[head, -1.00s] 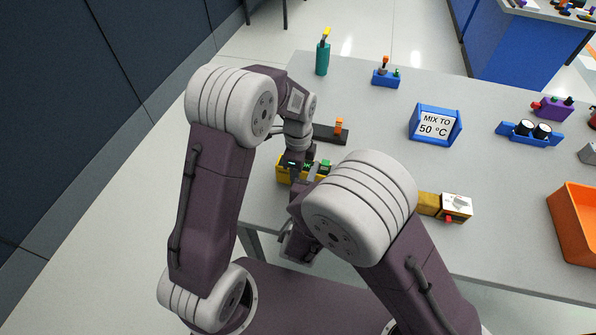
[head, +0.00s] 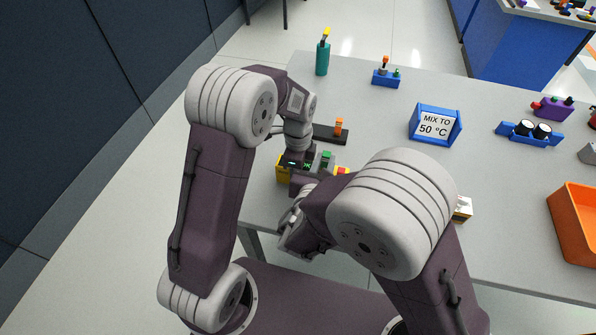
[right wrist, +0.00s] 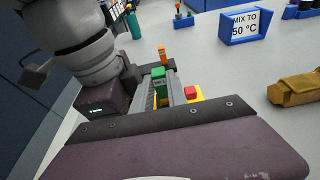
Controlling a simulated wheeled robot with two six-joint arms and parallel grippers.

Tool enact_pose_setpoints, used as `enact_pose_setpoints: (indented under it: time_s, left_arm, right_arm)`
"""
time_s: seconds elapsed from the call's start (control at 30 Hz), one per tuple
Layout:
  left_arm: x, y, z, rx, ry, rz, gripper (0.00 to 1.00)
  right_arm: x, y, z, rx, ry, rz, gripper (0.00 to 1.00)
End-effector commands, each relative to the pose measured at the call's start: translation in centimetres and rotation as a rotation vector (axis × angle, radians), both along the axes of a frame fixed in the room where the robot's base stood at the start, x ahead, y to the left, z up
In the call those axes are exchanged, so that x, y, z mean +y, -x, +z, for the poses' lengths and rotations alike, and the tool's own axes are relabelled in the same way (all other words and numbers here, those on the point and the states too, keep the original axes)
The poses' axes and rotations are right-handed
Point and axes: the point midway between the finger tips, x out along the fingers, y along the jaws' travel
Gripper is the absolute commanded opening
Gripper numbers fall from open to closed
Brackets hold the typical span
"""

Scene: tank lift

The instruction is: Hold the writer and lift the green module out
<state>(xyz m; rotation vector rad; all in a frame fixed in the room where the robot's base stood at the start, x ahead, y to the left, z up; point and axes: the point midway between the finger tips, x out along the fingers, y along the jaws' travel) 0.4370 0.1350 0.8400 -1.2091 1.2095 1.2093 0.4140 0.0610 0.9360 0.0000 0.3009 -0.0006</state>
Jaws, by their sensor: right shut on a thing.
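The writer (head: 282,174) is a yellow box near the table's front left edge, mostly hidden by my arms. Its yellow end with a red button (right wrist: 191,92) shows in the right wrist view. The green module (head: 326,156) shows above the writer, and in the right wrist view (right wrist: 158,73) it sits between grey finger parts. My right gripper (right wrist: 163,88) is shut on the green module. My left gripper (head: 297,162) comes down at the writer's left part, and its fingertips are hidden. I cannot tell whether the module is clear of the writer.
A dark block with an orange peg (head: 338,128) lies just behind the writer. A blue sign (head: 435,124) reads "MIX TO 50 °C". An orange bin (head: 578,225) is at the right. A tan item (right wrist: 295,89) lies right of the writer.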

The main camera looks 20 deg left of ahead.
Motion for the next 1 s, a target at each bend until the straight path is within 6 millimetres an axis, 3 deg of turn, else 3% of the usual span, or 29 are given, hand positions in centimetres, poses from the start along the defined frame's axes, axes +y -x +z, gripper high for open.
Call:
enact_pose_setpoints:
  time_s: [0.7, 1.0]
  left_arm:
    - [0.0, 0.0, 0.0, -0.001, 0.0, 0.0, 0.0]
    - [0.0, 0.0, 0.0, -0.001, 0.0, 0.0, 0.0]
  right_arm:
    - [0.0, 0.0, 4.5, -0.002, -0.001, 0.001, 0.0]
    - [0.0, 0.0, 5.0, 0.0, 0.0, 0.0, 0.0]
